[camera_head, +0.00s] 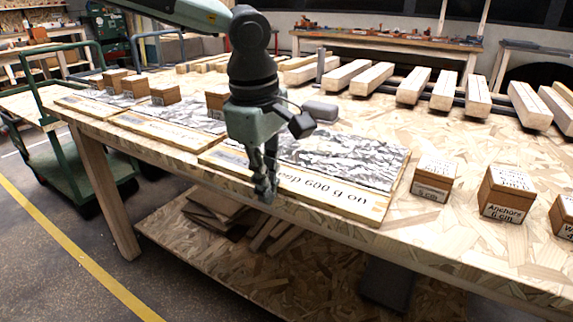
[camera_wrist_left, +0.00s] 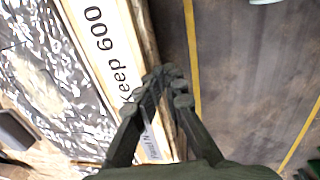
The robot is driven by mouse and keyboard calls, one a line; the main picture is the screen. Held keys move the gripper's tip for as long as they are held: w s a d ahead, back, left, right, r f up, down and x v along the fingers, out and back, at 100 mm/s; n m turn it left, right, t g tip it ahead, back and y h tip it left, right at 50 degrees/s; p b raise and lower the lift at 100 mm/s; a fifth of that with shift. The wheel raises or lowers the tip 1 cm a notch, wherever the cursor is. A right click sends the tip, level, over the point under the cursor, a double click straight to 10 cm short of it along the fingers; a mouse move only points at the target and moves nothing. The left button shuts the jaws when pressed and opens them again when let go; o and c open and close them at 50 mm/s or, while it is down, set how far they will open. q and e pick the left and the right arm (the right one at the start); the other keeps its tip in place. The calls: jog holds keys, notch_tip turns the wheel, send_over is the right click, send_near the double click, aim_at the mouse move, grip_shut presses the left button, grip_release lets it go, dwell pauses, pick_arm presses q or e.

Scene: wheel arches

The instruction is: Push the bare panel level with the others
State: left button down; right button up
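The bare panel (camera_head: 345,196) lies flat on the table, nearest of a row of panels. It has a grey-and-white patterned face and a pale front strip with printed lettering. No wooden boxes stand on it. It also shows in the left wrist view (camera_wrist_left: 62,72). The middle panel (camera_head: 160,130) and far panel (camera_head: 88,106) lie to its left. My left gripper (camera_head: 264,188) points down at the bare panel's front edge, fingers together, with nothing seen between them. The wrist view shows its fingertips (camera_wrist_left: 165,82) beside that edge; contact is unclear. My right gripper is not in view.
Labelled wooden boxes (camera_head: 433,177) stand right of the bare panel, including an Anchors box (camera_head: 506,195). A grey block (camera_head: 320,110) sits behind it. Several timber pieces (camera_head: 372,78) lie at the back. A green cart (camera_head: 75,165) stands left of the table (camera_head: 460,245). The floor in front is clear.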

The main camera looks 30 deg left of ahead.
pick_arm(q)
jog(key=shift+w+r, duration=0.15)
jog(key=shift+w, duration=1)
jog(key=shift+s+r, duration=0.4)
jog(key=shift+s, duration=0.1)
jog(key=s, duration=0.1)
jog(key=s+r, duration=0.1)
jog(key=s, duration=0.2)
jog(key=shift+a+r+p, duration=0.15)
jog(key=shift+r+p, duration=0.25)
